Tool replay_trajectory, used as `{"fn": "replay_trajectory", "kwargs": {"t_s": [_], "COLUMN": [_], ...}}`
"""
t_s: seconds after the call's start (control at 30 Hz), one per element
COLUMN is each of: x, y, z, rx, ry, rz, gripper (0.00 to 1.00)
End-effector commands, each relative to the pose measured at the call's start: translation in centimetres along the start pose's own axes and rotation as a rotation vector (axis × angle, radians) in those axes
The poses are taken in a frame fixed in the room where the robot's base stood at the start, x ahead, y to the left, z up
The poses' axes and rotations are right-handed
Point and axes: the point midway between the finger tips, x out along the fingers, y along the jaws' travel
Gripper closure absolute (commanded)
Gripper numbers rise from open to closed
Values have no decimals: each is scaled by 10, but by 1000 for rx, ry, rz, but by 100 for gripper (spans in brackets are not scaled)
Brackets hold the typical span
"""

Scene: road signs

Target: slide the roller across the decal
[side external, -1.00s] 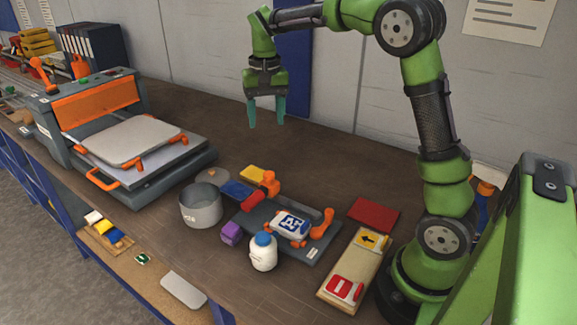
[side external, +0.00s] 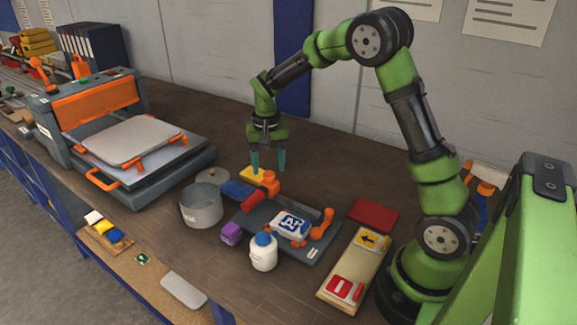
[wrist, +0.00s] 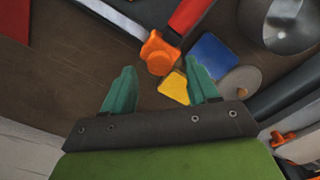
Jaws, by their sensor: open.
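The roller has a red cylinder (side external: 252,200) and an orange handle (side external: 270,183). It rests at the far left end of a dark grey tray (side external: 262,222). In the wrist view the red cylinder (wrist: 190,14) is at the top and the orange handle (wrist: 160,53) points toward my fingers. The blue and white decal (side external: 291,223) lies on a light plate on the tray, right of the roller. My gripper (side external: 268,171) is open and empty, above and just behind the handle. In the wrist view (wrist: 160,72) its green fingers are spread on either side of the handle's line.
A yellow pad (side external: 250,174) and blue pad (side external: 237,190) lie beside the handle. The table behind is clear.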

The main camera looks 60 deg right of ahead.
Motion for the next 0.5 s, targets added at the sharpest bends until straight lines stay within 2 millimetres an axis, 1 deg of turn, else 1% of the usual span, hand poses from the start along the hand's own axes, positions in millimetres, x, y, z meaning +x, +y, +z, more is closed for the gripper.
{"fn": "replay_trajectory", "kwargs": {"t_s": [0.03,0.1,0.2,0.5], "x": [6,13,18,19], "y": [0,0,0,0], "z": [0,0,0,0], "rx": [0,1,2,1], "ry": [-1,-1,0,0], "rz": [1,0,0,-1], "gripper": [41,41,41,41]}}
